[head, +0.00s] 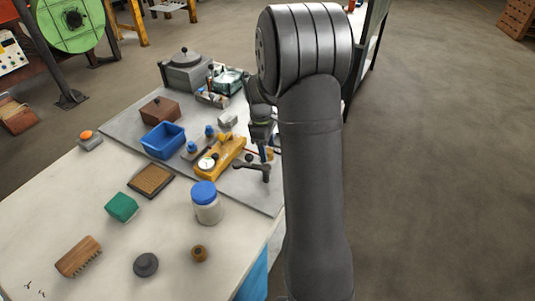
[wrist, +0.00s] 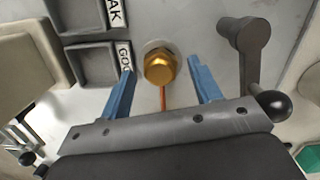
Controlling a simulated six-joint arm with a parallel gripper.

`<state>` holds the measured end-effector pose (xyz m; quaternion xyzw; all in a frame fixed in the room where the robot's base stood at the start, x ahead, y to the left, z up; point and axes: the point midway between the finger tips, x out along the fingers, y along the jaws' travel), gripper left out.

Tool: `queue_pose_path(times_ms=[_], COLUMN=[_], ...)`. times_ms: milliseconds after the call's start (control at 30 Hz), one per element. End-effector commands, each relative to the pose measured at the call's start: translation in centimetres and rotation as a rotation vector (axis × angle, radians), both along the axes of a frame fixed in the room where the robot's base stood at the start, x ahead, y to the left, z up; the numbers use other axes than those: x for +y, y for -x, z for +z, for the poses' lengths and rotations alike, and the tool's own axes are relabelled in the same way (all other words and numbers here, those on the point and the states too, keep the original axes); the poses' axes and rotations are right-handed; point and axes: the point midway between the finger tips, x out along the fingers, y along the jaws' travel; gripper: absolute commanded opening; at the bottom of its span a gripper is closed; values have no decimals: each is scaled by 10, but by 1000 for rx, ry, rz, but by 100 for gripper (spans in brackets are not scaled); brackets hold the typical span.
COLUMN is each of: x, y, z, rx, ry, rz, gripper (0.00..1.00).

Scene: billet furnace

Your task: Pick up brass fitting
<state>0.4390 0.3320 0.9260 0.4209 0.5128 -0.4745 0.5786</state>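The brass fitting (wrist: 160,67) is a gold-coloured hexagonal piece in the upper middle of the wrist view. A pale round part shows behind its top edge, and a thin orange strip runs from it towards my gripper. My gripper (wrist: 161,66) is open, with one blue finger on each side of the fitting. A gap shows between the fitting and each finger. In the head view my gripper (head: 265,152) is partly hidden by my arm, over the right part of the grey work plate. I cannot make out the fitting there.
A dark lever (wrist: 251,55) with a black ball knob stands close to the right finger. Grey trays (wrist: 90,62) with partly hidden labels lie to the left. In the head view, a yellow fixture with a gauge (head: 220,157), a blue bin (head: 163,140) and a blue-lidded jar (head: 206,203) stand nearby.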

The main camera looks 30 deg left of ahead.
Motion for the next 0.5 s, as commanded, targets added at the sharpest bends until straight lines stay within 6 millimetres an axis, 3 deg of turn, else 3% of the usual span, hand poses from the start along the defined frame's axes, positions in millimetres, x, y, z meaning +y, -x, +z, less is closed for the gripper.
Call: queue_pose_path(times_ms=[33,200,267,500], x=[0,0,0,0], y=[0,0,0,0], z=[0,0,1,2], rx=[0,0,-1,-1], ry=[0,0,0,-1], rz=[0,0,0,0], gripper=[47,14,5,5])
